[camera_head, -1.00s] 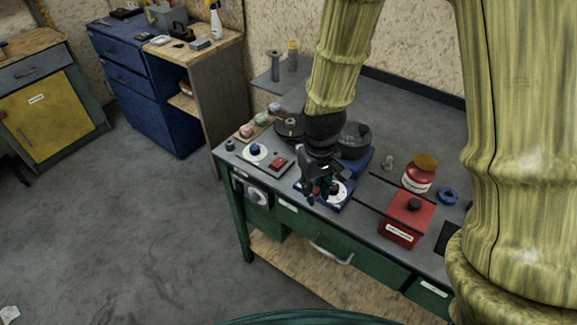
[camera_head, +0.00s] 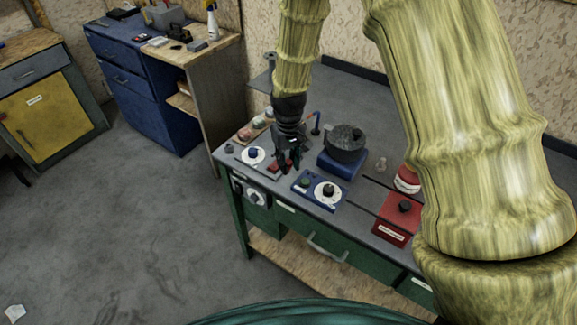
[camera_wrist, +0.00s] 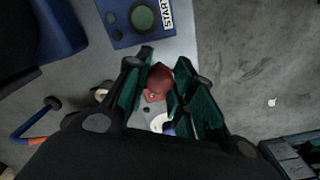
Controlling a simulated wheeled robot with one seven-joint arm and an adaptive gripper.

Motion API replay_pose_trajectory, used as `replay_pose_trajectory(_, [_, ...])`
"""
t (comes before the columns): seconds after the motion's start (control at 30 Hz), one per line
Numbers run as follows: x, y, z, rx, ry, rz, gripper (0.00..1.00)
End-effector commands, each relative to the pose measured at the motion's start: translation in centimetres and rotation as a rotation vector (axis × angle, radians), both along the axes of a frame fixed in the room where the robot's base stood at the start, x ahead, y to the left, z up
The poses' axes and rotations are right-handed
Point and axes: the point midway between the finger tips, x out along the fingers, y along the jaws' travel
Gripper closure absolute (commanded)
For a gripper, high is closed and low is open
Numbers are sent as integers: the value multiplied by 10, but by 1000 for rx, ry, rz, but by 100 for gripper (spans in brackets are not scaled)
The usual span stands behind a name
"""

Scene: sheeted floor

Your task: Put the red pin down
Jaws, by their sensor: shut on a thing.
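In the wrist view, a dark red, rounded red pin (camera_wrist: 159,75) sits between the fingers of my gripper (camera_wrist: 163,70), which is shut on it. A lighter red plate (camera_wrist: 152,97) with a small hole shows just beyond the pin; whether they touch I cannot tell. In the head view, my gripper (camera_head: 283,168) points down low over a small red block (camera_head: 277,169) near the front left of the bench. The fingers hide most of this block, and the pin cannot be made out there.
A white dial plate with a blue knob (camera_head: 253,154) lies left of my gripper. A blue panel with a dial (camera_head: 319,191) lies to its right. A dark pot (camera_head: 345,142) on a blue base stands behind, and a red box (camera_head: 397,222) farther right. The bench's front edge is close.

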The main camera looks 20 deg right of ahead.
Motion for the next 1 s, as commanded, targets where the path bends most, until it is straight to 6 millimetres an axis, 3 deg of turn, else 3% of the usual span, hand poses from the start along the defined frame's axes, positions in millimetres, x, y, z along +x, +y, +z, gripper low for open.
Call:
replay_pose_trajectory(0.33, [-1, 0, -28, 0, 1, 0, 100])
replay_pose_trajectory(0.77, [-1, 0, -34, 0, 1, 0, 100])
replay_pose_trajectory(0.8, [-1, 0, -33, 0, 0, 0, 69])
replay_pose_trajectory(0.9, [-1, 0, -33, 0, 0, 0, 55])
replay_pose_trajectory(1.0, [-1, 0, -33, 0, 0, 0, 55])
